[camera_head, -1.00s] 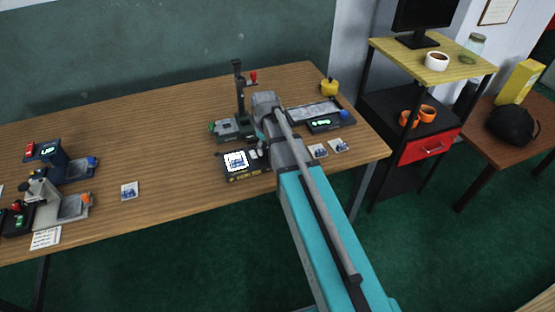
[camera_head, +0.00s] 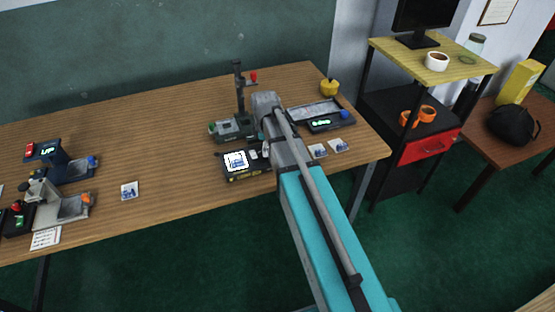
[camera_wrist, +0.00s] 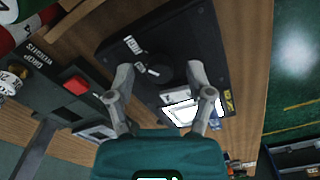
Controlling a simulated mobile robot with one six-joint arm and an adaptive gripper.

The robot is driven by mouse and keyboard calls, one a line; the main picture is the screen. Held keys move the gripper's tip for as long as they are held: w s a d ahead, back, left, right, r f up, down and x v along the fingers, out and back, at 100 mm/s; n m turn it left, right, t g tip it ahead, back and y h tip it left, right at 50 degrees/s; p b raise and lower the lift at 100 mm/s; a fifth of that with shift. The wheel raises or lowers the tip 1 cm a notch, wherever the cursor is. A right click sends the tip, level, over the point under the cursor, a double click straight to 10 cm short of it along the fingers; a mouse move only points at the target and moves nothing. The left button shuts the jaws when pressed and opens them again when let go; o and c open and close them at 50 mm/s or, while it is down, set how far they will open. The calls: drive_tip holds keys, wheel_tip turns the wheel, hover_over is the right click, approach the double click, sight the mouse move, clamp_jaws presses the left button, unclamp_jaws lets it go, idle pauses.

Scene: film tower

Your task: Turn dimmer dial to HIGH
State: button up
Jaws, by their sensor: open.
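A black light box (camera_head: 245,175) with a lit white panel and yellow lettering on its front stands near the table's front edge. In the wrist view the box (camera_wrist: 195,35) is seen from close above. A round black dial (camera_wrist: 160,73) sits on its top, with small white labels beside it that I cannot read. My gripper (camera_wrist: 160,69) is open, with one finger on each side of the dial. I cannot tell whether the fingers touch it. In the head view my arm hides the dial and much of the gripper.
A stand with a red knob (camera_head: 253,76) rises behind the box. A tray device with a green display (camera_head: 320,123) is to the right. Small picture cards lie on the wooden table (camera_head: 165,135). More devices stand at far left. The table between is mostly clear.

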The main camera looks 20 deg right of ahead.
drive_tip(key=shift+r+n, duration=0.1)
drive_tip(key=shift+n, duration=0.3)
wheel_tip(320, 180, up, 14)
drive_tip(key=p, duration=1.4)
drive_tip(key=s+f+m+b, duration=0.2)
drive_tip(key=s+m, duration=0.5)
drive_tip(key=s+f+m+b, duration=0.3)
drive_tip(key=s+m, duration=0.4)
drive_tip(key=s, duration=0.1)
drive_tip(key=shift+a, duration=0.2)
idle(1.2)
